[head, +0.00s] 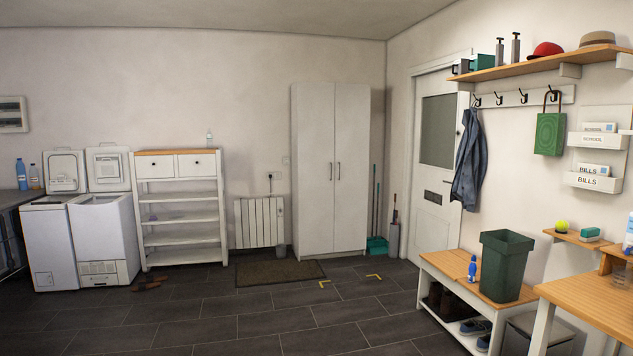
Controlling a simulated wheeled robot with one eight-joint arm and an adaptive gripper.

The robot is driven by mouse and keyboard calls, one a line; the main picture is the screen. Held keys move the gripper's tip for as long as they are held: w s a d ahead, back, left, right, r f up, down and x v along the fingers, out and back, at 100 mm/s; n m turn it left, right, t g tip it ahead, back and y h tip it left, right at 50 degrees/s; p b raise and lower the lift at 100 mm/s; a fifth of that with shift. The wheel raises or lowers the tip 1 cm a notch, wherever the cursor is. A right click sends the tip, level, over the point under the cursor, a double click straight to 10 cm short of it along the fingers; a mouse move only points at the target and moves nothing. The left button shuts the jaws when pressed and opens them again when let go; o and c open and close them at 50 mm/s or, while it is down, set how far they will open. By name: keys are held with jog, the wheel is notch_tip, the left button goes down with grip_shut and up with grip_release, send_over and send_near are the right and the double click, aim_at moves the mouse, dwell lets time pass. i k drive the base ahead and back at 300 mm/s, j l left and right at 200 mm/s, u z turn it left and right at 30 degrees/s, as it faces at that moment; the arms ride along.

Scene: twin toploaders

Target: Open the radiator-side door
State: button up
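A white radiator (259,222) is on the back wall, left of a tall white two-door cabinet (331,253). The cabinet's left door (312,165) is the one beside the radiator. It looks shut, flush with the right door (354,165). Each door has a slim vertical handle near the middle seam, the left one (335,178) and the right one (340,178). My gripper is not in view, and nothing covers the cabinet front.
Dark tiled floor (270,320) is open before the cabinet, with a brown mat (279,272) below the radiator and yellow floor marks (324,284). A bench (455,270) with a green bin (505,265) stands right. Two top-loaders (104,240) with raised lids stand left.

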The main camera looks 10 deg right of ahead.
aim_at(315, 101)
jog(key=i+z, duration=0.25)
jog(key=z, duration=0.15)
jog(key=i, duration=6.2)
